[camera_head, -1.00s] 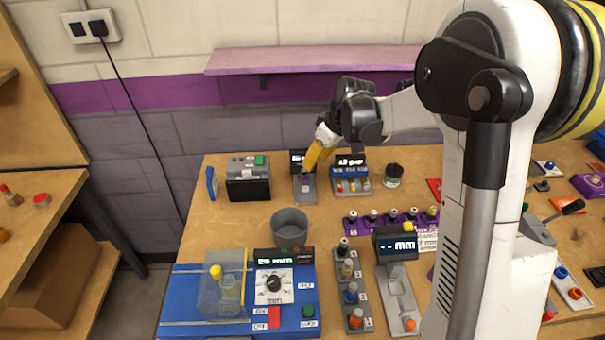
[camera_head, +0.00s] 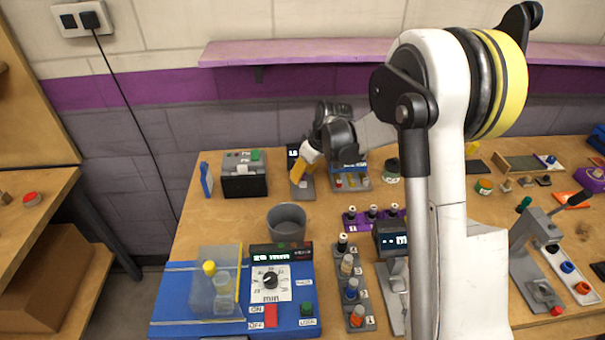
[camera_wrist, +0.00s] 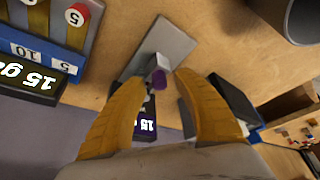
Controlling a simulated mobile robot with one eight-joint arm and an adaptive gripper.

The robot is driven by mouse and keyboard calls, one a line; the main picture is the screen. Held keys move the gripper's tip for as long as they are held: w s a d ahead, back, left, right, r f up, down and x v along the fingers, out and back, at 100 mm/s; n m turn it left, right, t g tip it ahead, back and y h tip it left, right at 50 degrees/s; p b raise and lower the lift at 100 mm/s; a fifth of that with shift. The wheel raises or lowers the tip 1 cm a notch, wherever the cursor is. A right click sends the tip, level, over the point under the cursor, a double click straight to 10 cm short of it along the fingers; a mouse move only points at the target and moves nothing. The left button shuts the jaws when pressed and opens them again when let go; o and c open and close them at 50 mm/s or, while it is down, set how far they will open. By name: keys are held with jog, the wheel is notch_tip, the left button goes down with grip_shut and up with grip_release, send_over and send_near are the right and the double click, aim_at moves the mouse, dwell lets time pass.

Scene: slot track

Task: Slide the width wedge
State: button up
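A small grey track plate (camera_wrist: 172,40) carries a light block with a purple end (camera_wrist: 159,77), which looks like the wedge slider. A dark display (camera_wrist: 144,128) reading 15 stands at the plate's end. My gripper (camera_wrist: 158,76) is open, with its yellow fingers on either side of the block and gaps visible between. In the head view my gripper (camera_head: 297,176) points down at this plate (camera_head: 303,190) near the back of the table, and its fingers hide most of the block.
A blue display unit with numbered knobs (camera_wrist: 36,62) stands close beside the track, and a dark box (camera_head: 244,184) is on the other side. A grey cup (camera_head: 287,222) stands in front. A unit with an mm display (camera_head: 391,240) is partly behind my arm.

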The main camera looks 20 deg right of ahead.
grip_shut()
jog(key=shift+s, duration=0.1)
jog(key=s, duration=0.2)
jog(key=shift+s+a, duration=0.25)
jog(key=shift+s, duration=0.15)
jog(key=shift+o, duration=1.1)
grip_release()
jog(key=v, duration=1.2)
